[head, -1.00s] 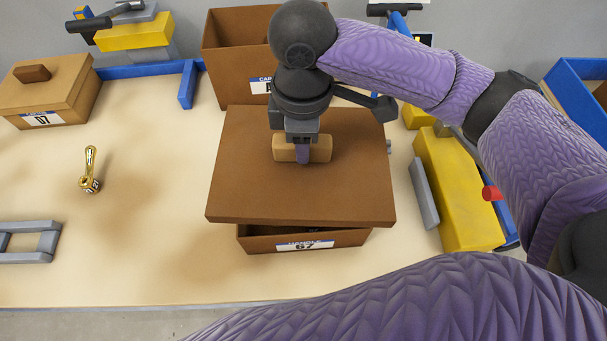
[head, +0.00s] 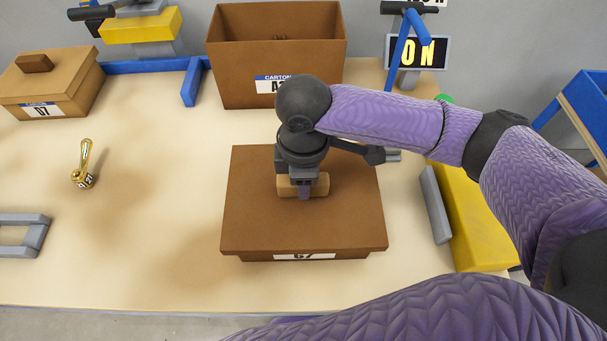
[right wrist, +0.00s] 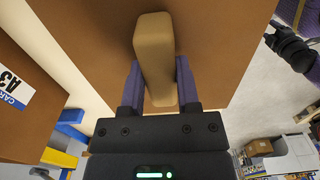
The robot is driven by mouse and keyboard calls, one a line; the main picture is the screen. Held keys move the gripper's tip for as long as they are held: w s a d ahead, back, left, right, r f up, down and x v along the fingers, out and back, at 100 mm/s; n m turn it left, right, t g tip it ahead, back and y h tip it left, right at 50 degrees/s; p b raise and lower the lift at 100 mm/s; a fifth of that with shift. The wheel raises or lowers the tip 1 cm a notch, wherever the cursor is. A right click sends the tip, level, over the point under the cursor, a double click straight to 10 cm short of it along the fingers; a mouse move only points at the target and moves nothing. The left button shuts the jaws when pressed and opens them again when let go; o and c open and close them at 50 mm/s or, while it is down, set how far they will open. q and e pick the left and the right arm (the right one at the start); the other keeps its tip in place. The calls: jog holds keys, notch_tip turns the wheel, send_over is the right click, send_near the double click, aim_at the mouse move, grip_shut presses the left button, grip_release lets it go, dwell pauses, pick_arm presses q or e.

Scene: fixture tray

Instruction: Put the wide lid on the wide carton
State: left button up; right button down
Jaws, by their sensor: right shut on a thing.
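The wide lid (head: 255,215) is a flat brown board with a tan block handle. In the head view it lies level over the wide carton (head: 256,257). Only a thin strip of the carton's front wall shows below the lid's front edge, with its label partly covered. My right gripper (head: 304,190) is shut on the handle. In the right wrist view both fingers (right wrist: 160,88) flank the tan handle (right wrist: 155,55). Whether the lid bears fully on the rim is hidden. A dark part of my left arm shows at the right wrist view's upper right; its jaws are unclear.
A tall open brown carton (head: 235,80) stands behind the lid. A small lidded box (head: 75,85) is at the far left, with a gold handle piece (head: 84,165) in front of it. A yellow block (head: 480,230) stands to the right.

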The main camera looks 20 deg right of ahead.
jog(key=shift+c, duration=1.6)
grip_release()
notch_tip(320, 180, up, 12)
jog(key=p, duration=0.4)
jog(key=shift+r, duration=0.15)
